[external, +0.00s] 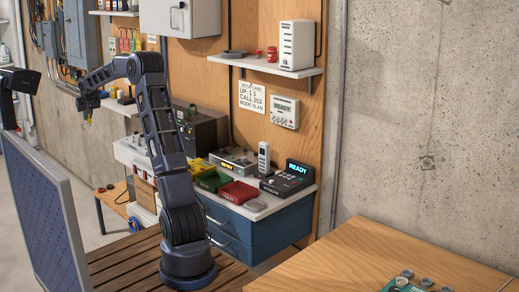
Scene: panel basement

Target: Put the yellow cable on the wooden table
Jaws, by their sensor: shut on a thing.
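My gripper (88,113) is at the upper left of the external view, held in the air beside the back wall. It is shut on the yellow cable (89,120), of which only a tiny yellow-green bit shows below the fingers. The rest of the cable is hidden or too small to make out. A wooden table (370,260) with a light brown top fills the lower right corner, far from my gripper. A lower wooden surface (113,196) also shows at the left, partly hidden.
A blue drawer cabinet (262,225) carries trays and devices behind my arm. A shelf (262,64) holds a white box and red jars. A green device (405,284) sits at the wooden table's front edge. A grey panel (45,215) stands at left. The table's middle is clear.

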